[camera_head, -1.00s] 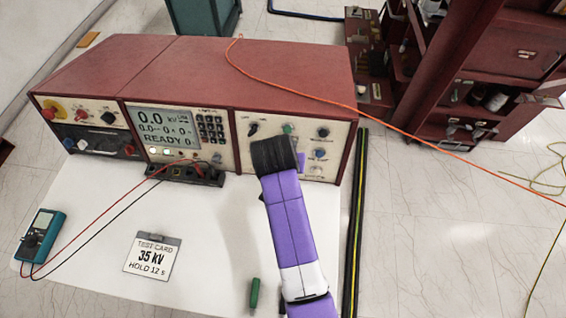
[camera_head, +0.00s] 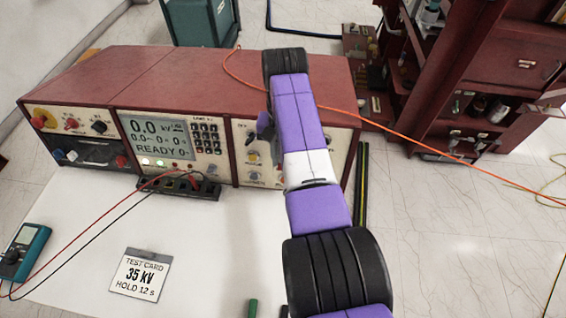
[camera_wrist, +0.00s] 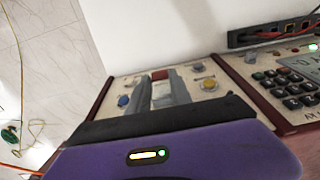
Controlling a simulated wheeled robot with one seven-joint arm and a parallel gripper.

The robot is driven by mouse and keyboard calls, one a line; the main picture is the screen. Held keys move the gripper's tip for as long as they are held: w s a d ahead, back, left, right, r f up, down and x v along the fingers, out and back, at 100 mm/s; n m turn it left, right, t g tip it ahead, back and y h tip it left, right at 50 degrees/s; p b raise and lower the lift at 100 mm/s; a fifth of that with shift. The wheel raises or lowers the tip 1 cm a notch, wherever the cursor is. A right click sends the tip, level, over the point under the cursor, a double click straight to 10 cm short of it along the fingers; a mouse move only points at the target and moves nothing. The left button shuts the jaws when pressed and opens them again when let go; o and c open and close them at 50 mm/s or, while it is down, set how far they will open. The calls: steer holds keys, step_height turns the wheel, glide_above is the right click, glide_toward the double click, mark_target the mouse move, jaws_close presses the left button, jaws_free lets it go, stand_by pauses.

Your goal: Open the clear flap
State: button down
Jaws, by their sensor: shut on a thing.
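The right control panel (camera_wrist: 207,71) of the red-cased test set (camera_head: 205,75) faces my gripper (camera_wrist: 161,84). In the wrist view its two grey fingers are close together over the panel, with a narrow pale, see-through piece between them, which looks like the clear flap (camera_wrist: 162,95). A red part (camera_wrist: 160,75) shows just beyond the fingertips. The fingers hide most of the flap, so I cannot tell how far it is tilted. In the head view my arm hides much of this panel, and only a dark part of my gripper (camera_head: 265,127) shows beside the arm.
Knobs flank the fingers, a blue one (camera_wrist: 123,101) and a yellow one (camera_wrist: 209,84). An orange cable (camera_head: 400,127) runs over the case. Red and black leads run to a teal multimeter (camera_head: 22,250). A test card (camera_head: 140,275) lies on the white table, whose middle is clear.

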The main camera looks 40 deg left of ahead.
steer(key=shift+w+g+b, duration=0.1)
steer(key=shift+g+b, duration=0.2)
steer(key=shift+b, duration=0.05)
stand_by(0.4)
steer(key=c, duration=1.2)
jaws_free()
steer(key=shift+o, duration=0.2)
step_height(320, 180, up, 8)
steer(key=b, duration=0.1)
steer(key=shift+w+a, duration=0.3)
steer(key=shift+w, duration=0.1)
steer(key=shift+s+f, duration=0.1)
steer(key=shift+f, duration=0.05)
